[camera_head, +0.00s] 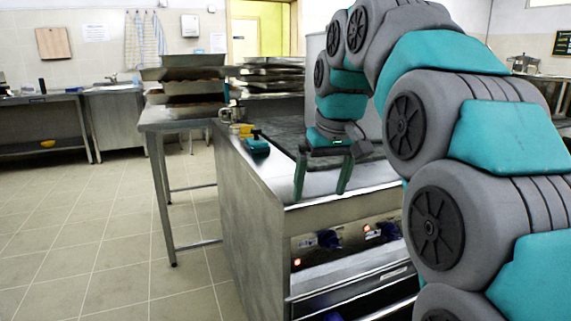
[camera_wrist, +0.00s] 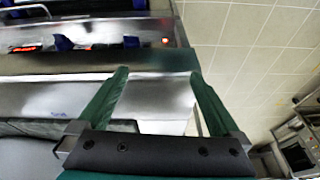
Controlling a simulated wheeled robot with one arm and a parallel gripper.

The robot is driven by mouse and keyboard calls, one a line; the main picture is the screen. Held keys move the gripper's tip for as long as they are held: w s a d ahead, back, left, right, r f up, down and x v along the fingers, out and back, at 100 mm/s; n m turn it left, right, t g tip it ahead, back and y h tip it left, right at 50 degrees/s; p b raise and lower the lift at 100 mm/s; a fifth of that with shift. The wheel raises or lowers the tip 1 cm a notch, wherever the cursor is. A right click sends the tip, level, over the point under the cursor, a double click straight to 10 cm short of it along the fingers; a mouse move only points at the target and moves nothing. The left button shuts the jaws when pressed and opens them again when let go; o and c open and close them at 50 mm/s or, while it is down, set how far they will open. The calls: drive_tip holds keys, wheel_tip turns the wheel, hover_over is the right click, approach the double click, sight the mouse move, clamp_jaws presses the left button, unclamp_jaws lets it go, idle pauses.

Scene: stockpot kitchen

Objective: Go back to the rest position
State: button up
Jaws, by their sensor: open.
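My gripper (camera_head: 322,194) hangs at the front edge of the steel stove (camera_head: 245,190) in the head view, its two green fingers spread apart and pointing down. Nothing is between them. In the wrist view my gripper (camera_wrist: 158,85) is also open and empty, with the stove's metal front edge (camera_wrist: 150,100) behind the fingers. My arm arches across the right side of the head view and hides part of the stove and the room behind.
A yellow item and a teal item (camera_head: 257,144) lie on the stove's left edge. A steel table (camera_head: 175,117) with stacked trays (camera_head: 190,80) stands behind. Blue knobs (camera_head: 328,238) line the stove's front. Open tiled floor (camera_head: 100,230) lies to the left.

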drive_tip(key=s+d+f+m+g, duration=0.1)
drive_tip(key=s+d+f, duration=0.3)
drive_tip(key=s+f, duration=0.9)
drive_tip(key=s+d+f+m+g+h, duration=0.1)
drive_tip(key=s+d+f+m+g, duration=0.1)
drive_tip(key=s+f, duration=1.1)
drive_tip(key=s+d+g, duration=0.1)
drive_tip(key=s+d, duration=0.1)
drive_tip(key=s, duration=0.5)
drive_tip(key=shift+g, duration=0.4)
drive_tip(key=shift+f, duration=0.1)
